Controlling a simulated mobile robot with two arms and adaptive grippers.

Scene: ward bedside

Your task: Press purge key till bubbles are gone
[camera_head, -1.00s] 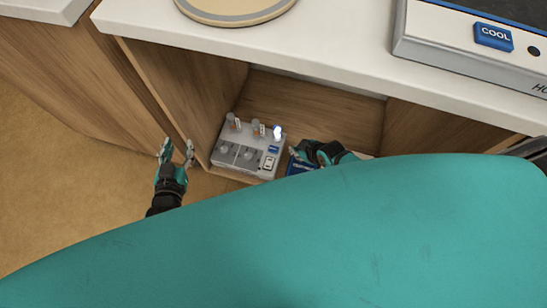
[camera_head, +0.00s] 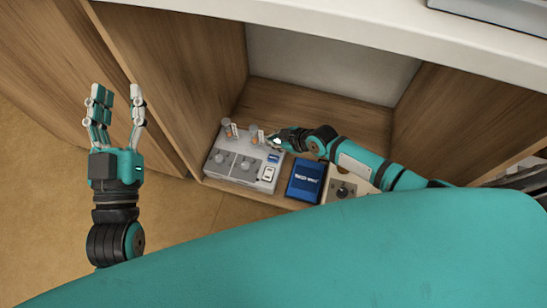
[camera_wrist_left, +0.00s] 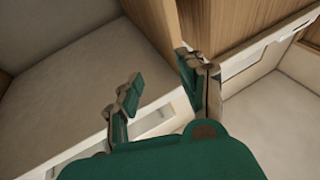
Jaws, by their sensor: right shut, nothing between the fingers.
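A grey device (camera_head: 235,172) with two dark-topped knobs stands in the open cabinet bay. A small blue patch (camera_head: 273,158) and a white rocker-like key (camera_head: 268,174) are on its right side. I cannot read which is the purge key, and bubbles are too small to tell. My right gripper (camera_head: 275,143) is shut and empty, its fingertips at the device's back right corner, over a bright white spot. Whether it touches is unclear. My left gripper (camera_head: 121,97) is open and empty, left of the bay; its spread fingers show in the left wrist view (camera_wrist_left: 158,80).
Two clear vials with orange parts (camera_head: 228,131) stand at the device's back. A blue box (camera_head: 305,181) and a beige unit with a dark knob (camera_head: 341,190) sit to its right. Wooden walls and the white counter (camera_head: 330,32) enclose the bay. My teal body covers the lower foreground.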

